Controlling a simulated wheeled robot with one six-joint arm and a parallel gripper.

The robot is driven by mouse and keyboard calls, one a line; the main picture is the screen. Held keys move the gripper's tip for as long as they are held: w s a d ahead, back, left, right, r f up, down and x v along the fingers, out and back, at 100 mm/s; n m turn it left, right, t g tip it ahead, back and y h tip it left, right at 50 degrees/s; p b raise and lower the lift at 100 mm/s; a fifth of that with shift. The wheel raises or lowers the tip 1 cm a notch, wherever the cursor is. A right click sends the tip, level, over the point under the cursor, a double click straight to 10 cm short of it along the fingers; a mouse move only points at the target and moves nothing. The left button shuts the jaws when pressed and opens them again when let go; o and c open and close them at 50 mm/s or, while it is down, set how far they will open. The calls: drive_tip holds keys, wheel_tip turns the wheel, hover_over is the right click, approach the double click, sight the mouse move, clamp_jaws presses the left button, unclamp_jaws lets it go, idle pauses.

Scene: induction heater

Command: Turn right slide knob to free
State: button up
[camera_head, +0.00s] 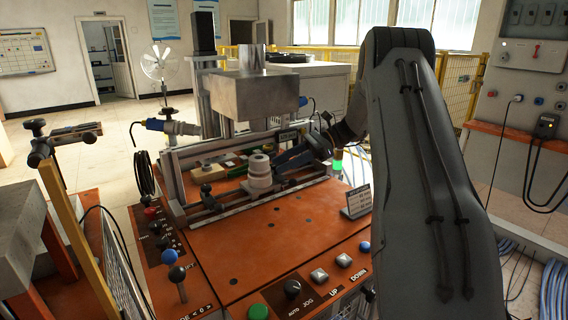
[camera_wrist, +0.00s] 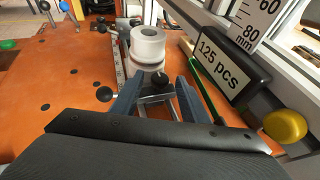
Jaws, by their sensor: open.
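My gripper (camera_wrist: 158,84) is open in the wrist view, with its two blue-grey fingers on either side of a small metal bracket with a black knob (camera_wrist: 160,79). This looks like the right slide knob; I cannot tell whether the fingers touch it. A white ringed cylinder (camera_wrist: 148,45) stands just beyond the fingertips. In the head view my gripper (camera_head: 281,160) reaches in from the right, beside the white cylinder (camera_head: 260,172), and the right knob cannot be made out there.
A "125 pcs" sign (camera_wrist: 218,67) and a yellow knob (camera_wrist: 285,126) lie close on the right in the wrist view. A metal block (camera_head: 257,92) hangs above the fixture. The orange tabletop (camera_head: 270,235) in front is mostly clear, with buttons along its front edge.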

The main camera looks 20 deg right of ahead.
drive_tip(key=shift+d, duration=0.15)
drive_tip(key=b+v, duration=0.1)
drive_tip(key=v, duration=0.5)
drive_tip(key=shift+d+r, duration=0.2)
drive_tip(key=shift+d, duration=0.15)
drive_tip(key=shift+s+d+r+b, duration=0.15)
drive_tip(key=shift+d+r+b, duration=0.05)
drive_tip(key=shift+d+b, duration=0.1)
